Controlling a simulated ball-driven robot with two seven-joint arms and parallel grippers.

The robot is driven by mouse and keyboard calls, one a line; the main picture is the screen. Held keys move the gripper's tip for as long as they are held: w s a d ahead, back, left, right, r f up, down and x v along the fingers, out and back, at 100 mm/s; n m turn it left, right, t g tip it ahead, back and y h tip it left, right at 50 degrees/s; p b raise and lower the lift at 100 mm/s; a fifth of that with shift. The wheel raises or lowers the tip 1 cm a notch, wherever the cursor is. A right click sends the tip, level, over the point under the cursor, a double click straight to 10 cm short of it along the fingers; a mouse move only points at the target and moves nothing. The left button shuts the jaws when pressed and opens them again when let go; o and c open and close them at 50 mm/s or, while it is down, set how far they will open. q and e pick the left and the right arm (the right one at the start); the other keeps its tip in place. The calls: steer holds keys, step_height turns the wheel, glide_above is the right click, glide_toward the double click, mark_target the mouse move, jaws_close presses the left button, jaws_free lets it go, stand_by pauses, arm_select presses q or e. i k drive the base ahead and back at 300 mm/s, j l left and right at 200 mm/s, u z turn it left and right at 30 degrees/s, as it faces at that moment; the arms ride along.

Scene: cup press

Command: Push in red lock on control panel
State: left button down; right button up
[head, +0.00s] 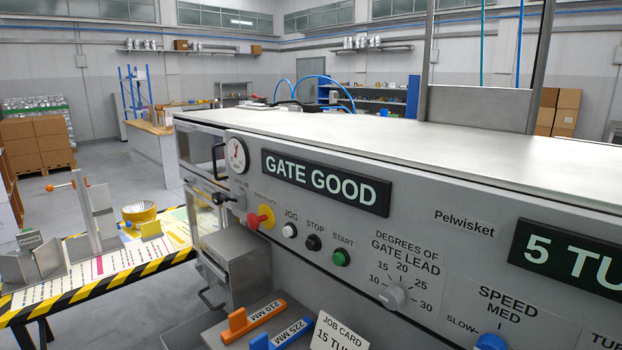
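The control panel (410,237) is a grey slanted front on a large machine. Near its left end sits a round red knob (265,215) with a yellow part beside it; it looks like the red lock, and the label above it is too small to read surely. I cannot tell whether it stands out or is pushed in. A black-ended lever (222,199) is just up and left of it. Neither of my grippers shows in the head view.
White JOG (290,230), black STOP (313,242) and green START (341,257) buttons lie right of the red knob. A pressure gauge (237,155) is above. Orange (250,320) and blue (283,335) handled blocks and a job card (340,338) are below.

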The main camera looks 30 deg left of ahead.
mark_target(253, 222)
steer(key=u, duration=1.3)
